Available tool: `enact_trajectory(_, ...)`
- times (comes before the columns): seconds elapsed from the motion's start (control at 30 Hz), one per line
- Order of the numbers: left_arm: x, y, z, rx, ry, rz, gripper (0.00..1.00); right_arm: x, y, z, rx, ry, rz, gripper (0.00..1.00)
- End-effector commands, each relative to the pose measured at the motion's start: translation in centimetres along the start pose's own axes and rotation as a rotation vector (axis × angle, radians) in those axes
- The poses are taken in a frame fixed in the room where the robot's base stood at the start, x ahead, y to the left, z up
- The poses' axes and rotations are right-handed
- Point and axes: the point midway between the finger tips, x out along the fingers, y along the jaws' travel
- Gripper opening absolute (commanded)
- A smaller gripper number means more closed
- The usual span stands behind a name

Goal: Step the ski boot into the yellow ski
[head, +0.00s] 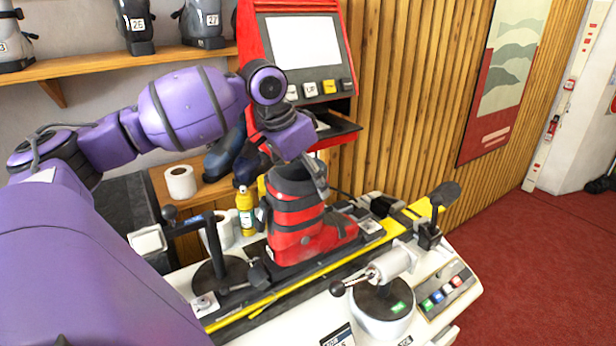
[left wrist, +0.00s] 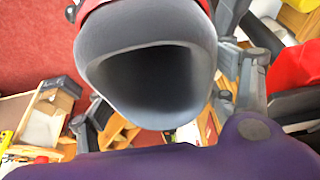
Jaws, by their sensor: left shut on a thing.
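The ski boot (head: 302,228) is red with dark grey straps and a grey cuff. It is upright over the middle of the yellow ski (head: 268,300), its toe pointing right. I cannot tell whether its sole rests on the binding or hangs just above it. The yellow ski lies along the bench, with black binding parts along its middle. My left gripper (head: 314,174) is shut on the boot's upper cuff. In the left wrist view the boot's grey open top (left wrist: 150,75) fills the upper middle. My right gripper is not in view.
A red machine with a screen (head: 302,42) stands behind the boot. A yellow bottle (head: 246,210) and a white roll (head: 180,182) are at its left. A clamp with a lever (head: 385,300) and a button panel (head: 446,290) are in front. Grey boots (head: 134,25) sit on a shelf.

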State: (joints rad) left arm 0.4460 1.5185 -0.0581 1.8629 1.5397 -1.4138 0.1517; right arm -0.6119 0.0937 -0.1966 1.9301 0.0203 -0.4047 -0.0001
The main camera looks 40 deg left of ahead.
Motion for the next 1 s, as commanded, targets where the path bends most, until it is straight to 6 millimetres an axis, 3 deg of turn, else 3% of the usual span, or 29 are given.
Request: enact_trajectory(1.0,2.0,0.1,0.8,0.000,0.002,0.001,0.36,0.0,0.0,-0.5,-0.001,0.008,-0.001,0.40)
